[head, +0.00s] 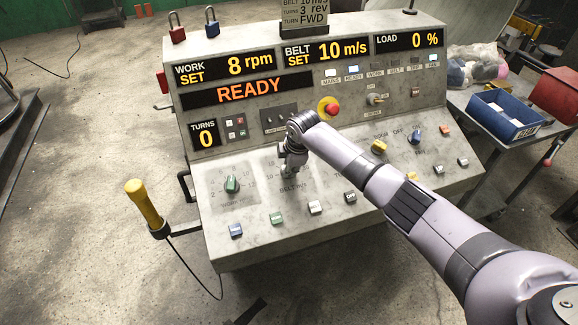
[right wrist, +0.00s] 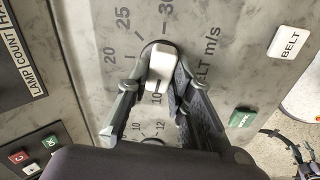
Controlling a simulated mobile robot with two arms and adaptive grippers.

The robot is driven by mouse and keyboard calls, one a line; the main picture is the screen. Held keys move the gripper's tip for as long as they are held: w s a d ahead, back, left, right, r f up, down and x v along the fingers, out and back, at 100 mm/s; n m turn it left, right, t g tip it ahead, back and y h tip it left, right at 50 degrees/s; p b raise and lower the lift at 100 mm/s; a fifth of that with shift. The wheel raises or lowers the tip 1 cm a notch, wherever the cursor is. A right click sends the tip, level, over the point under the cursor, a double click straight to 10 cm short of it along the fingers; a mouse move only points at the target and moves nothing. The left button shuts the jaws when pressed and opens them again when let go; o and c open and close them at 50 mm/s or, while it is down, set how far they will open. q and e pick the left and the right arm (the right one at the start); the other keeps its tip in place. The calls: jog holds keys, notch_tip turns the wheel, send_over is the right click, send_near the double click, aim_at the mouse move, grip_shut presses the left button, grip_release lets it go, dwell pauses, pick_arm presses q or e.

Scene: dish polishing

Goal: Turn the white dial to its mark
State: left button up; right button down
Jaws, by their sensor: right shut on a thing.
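The white dial (right wrist: 161,62) shows in the right wrist view on the grey panel, beside the words "BELT m/s". Its scale numbers include 10, 20, 25 and 30; one end of the dial's bar lies by the 10. My right gripper (right wrist: 154,84) is shut on the dial, one finger on each side. In the head view my right gripper (head: 292,166) reaches down onto the console's sloped face and hides most of the dial. The belt display (head: 326,50) reads "BELT SET 10 m/s".
A green dial (head: 232,184) sits left of my gripper. A red stop button (head: 333,110) is behind my wrist. A card (head: 304,15) on top is partly cut off. A yellow-handled tool (head: 145,205) stands at left.

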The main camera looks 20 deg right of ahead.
jog(key=shift+n, duration=0.7)
jog(key=c, duration=1.4)
grip_release()
jog(key=shift+r, duration=0.1)
jog(key=v, duration=1.2)
